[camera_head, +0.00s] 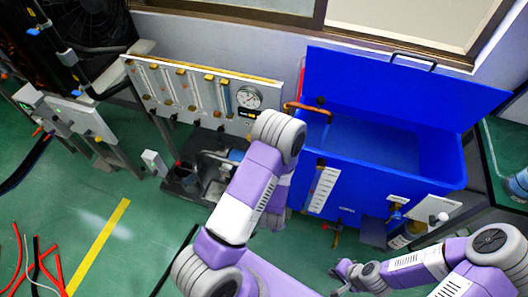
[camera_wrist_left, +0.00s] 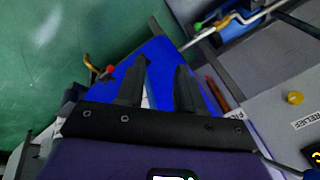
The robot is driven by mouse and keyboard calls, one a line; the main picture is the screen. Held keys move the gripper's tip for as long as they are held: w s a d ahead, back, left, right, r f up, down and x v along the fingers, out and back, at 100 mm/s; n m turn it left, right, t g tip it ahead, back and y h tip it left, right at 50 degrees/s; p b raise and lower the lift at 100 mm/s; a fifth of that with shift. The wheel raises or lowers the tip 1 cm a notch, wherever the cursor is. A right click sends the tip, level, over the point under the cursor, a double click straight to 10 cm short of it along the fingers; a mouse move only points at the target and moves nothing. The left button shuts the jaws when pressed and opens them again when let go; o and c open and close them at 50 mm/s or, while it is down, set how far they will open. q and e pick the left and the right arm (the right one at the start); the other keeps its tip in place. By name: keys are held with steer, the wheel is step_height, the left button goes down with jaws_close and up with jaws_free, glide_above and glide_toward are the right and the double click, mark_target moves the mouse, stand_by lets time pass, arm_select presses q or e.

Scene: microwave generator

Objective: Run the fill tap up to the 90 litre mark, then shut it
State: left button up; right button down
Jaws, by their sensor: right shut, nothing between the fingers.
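The blue tank (camera_head: 440,165) stands at centre right with its lid (camera_head: 400,88) raised. A copper fill pipe (camera_head: 303,106) reaches over its left rim, with a small dark red part (camera_head: 320,101) near it that may be the tap handle. A white level scale (camera_head: 323,188) is on the tank front; its marks are too small to read, and I cannot make out a water level. My right gripper (camera_head: 340,274) is shut and empty, low in front of the tank.
A gauge panel (camera_head: 190,95) with flow tubes and a round dial (camera_head: 249,97) stands left of the tank. Red and black hoses (camera_head: 32,265) lie on the green floor at left.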

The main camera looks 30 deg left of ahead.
arm_select(q)
steer(key=w+a+r+m+t+y, duration=0.8)
steer(key=w+r+m, duration=0.3)
steer(key=r+m, duration=0.25)
steer(key=w+a+f+g+b, duration=0.1)
steer(key=w+a+b, duration=0.1)
steer(key=w+a, duration=0.3)
steer(key=shift+w+a+f+b, duration=0.2)
steer(key=shift+f+b, duration=0.05)
steer(key=shift+b, duration=0.1)
steer(key=c, duration=0.6)
jaws_close()
steer(key=shift+r+n+y, duration=0.1)
steer(key=shift+n+y, duration=0.15)
steer(key=shift+y, duration=0.05)
